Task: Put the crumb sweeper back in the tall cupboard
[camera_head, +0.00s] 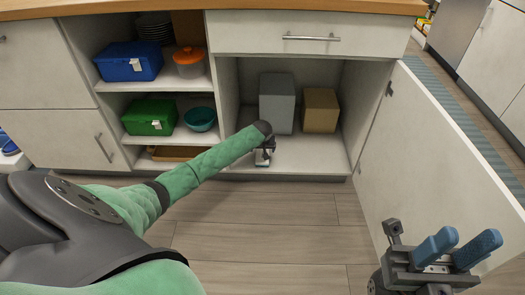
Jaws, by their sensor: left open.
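An open cupboard (308,152) with a white floor is at centre right. My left arm, in a green sleeve, reaches from the left to its opening. My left gripper (264,157) is at the front left of the cupboard floor, small and pointing down. It is open. A small dark and pale shape at its fingertips is too small to identify. I cannot make out the crumb sweeper for certain. My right gripper (456,250) is at the lower right, before the open door, with its blue fingers apart and nothing between them.
The cupboard door (425,150) stands open to the right. A grey box (277,104) and a tan box (321,110) stand inside. Shelves on the left hold a blue box (128,62), a green box (150,117) and bowls. The wooden floor (270,225) in front is clear.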

